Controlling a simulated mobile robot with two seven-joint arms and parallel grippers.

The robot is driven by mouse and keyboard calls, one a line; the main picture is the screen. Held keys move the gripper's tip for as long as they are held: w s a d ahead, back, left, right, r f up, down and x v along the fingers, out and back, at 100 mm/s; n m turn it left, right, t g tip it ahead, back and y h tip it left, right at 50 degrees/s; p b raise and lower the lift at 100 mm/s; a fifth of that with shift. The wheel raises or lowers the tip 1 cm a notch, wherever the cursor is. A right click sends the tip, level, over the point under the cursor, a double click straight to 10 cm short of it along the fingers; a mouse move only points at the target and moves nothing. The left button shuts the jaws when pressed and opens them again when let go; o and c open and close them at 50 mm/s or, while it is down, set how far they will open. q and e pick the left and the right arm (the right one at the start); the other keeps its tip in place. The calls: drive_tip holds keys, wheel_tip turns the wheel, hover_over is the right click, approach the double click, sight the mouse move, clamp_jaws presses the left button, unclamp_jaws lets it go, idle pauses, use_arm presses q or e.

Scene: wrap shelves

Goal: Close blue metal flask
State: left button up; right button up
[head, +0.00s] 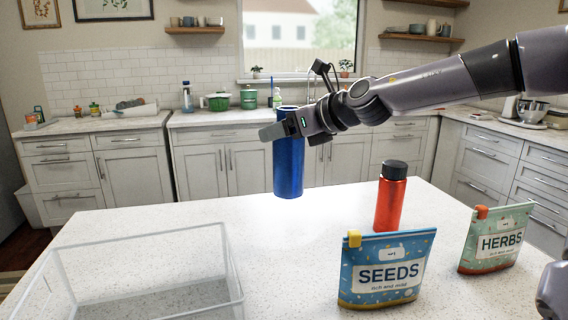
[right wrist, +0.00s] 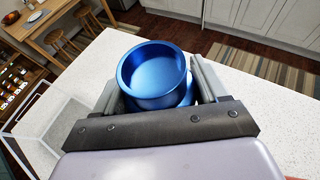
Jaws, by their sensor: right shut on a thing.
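The blue metal flask (head: 288,170) is upright at the far edge of the white table in the head view; I cannot tell whether its base touches the table. My right gripper (head: 275,131) comes in from the right, across the flask's upper part, and hides some of it. In the right wrist view a round, hollow blue piece (right wrist: 155,76) sits between the two fingers, and the gripper is shut on it. More blue metal shows just below it. I cannot tell whether this piece is a separate lid or the flask's own top. My left gripper is in neither view.
A red bottle with a black cap (head: 390,200) stands right of the flask. A SEEDS pouch (head: 386,295) and a HERBS pouch (head: 490,262) stand at the front right. A clear bin (head: 238,275) is at the front left. The table's middle (head: 290,240) is clear.

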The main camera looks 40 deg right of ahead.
sight(285, 107)
wheel_tip(285, 107, up, 6)
drive_tip(key=shift+f, duration=0.15)
drive_tip(key=shift+s, duration=0.1)
idle(0.7)
